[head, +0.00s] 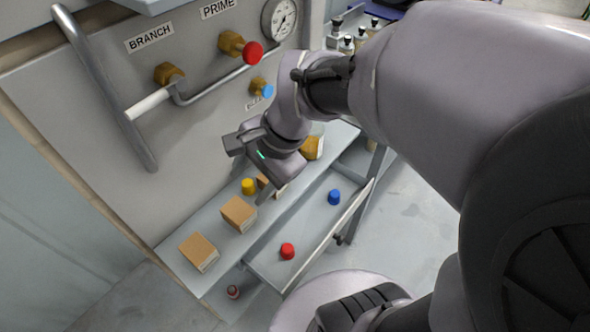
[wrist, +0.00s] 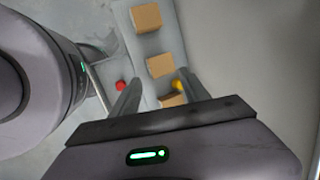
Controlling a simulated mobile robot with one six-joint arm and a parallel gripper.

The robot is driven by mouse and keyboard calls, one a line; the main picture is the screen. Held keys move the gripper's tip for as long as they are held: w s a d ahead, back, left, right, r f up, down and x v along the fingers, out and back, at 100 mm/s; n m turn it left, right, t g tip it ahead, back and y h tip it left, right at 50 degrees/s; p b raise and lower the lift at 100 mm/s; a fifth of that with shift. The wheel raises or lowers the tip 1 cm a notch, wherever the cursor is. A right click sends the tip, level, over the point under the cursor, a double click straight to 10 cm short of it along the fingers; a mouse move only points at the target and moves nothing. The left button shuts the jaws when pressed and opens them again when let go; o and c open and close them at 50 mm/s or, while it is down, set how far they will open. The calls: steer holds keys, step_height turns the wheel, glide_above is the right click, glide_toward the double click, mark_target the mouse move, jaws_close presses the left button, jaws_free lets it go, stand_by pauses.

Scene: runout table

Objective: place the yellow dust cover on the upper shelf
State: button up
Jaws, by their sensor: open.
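The yellow dust cover (head: 248,186) stands on the upper shelf (head: 207,225), near the wall panel and beside cardboard boxes. In the wrist view the yellow cover (wrist: 180,86) shows close to the right finger, partly hidden by it. My gripper (head: 263,191) is above the shelf, just right of the yellow cover. In the wrist view its two fingers are spread apart, and my gripper (wrist: 158,90) holds nothing. I cannot tell whether a finger touches the cover.
Several boxes (head: 238,214) line the upper shelf. A red cover (head: 287,251) and a blue cover (head: 334,197) stand on the lower tray (head: 268,270) in front. A pipe with valves (head: 232,43) and a gauge (head: 279,19) are on the panel behind.

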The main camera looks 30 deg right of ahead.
steer(key=s+a+r+n+t+h, duration=0.1)
steer(key=s+a+r+n+t, duration=0.1)
steer(key=s+r+n, duration=0.3)
steer(key=s+n, duration=0.3)
steer(key=n, duration=0.2)
steer(key=shift+s+t+h, duration=0.15)
steer(key=shift+t+h, duration=0.15)
steer(key=shift+c, duration=0.4)
